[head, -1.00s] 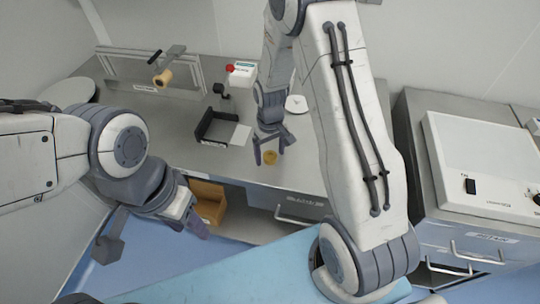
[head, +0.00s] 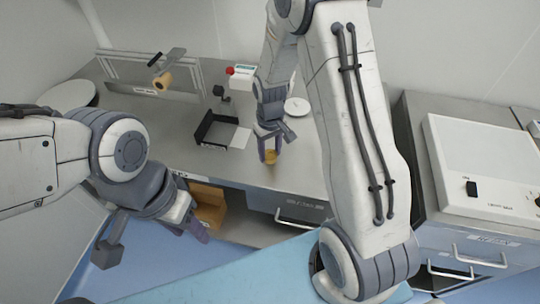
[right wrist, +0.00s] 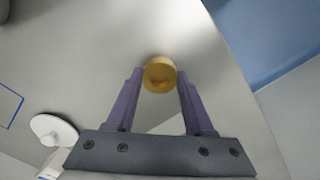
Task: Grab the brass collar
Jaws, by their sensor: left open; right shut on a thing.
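The brass collar (head: 270,157) is a short golden cylinder over the grey bench near its front edge. My right gripper (head: 268,152) points down at it and is shut on it, one finger on each side. In the right wrist view the collar (right wrist: 159,73) sits between the purple fingertips of the right gripper (right wrist: 160,82). Whether it still rests on the bench is hard to tell. My left gripper (head: 153,240) is open and empty, low at the left in front of the bench.
A tan roll (head: 163,80) hangs on a spindle at the back left. A white disc (head: 297,105) lies behind the right gripper. A cardboard box (head: 208,208) is under the bench. A white-topped cabinet (head: 480,160) stands at right.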

